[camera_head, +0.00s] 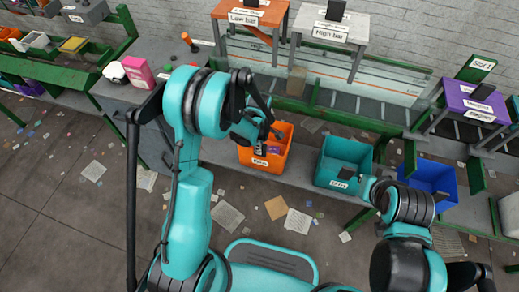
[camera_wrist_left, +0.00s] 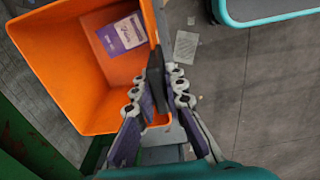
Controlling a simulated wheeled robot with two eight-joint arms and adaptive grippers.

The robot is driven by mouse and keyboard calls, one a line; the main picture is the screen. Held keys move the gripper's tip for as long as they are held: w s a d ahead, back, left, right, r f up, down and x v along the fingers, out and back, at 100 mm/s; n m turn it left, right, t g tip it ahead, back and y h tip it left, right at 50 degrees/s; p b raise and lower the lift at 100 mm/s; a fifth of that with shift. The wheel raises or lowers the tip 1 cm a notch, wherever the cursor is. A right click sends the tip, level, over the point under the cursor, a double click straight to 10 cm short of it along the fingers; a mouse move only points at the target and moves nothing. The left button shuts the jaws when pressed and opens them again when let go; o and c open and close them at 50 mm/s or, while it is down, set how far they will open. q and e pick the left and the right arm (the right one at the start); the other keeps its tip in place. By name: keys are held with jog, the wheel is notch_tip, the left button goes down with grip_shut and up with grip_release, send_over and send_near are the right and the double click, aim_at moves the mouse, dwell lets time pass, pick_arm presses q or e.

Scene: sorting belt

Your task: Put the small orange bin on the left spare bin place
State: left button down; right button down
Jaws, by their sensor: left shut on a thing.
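The small orange bin (camera_head: 284,150) is near the middle of the head view, with a label on its front. In the left wrist view the orange bin (camera_wrist_left: 70,75) fills the upper left, and a purple and white packet (camera_wrist_left: 122,35) is inside it. I cannot tell whether the bin hangs free or touches the ledge. I cannot make out a left spare bin place.
A teal bin (camera_head: 343,152) and a blue bin (camera_head: 432,178) stand to the right of the orange bin. Low bar and High bar stands (camera_head: 250,18) are behind. A pink box (camera_head: 137,71) sits on the bench at left. Papers litter the floor.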

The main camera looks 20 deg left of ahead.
pick_arm(q)
jog(key=shift+f, duration=0.35)
jog(key=c, duration=1.6)
grip_release()
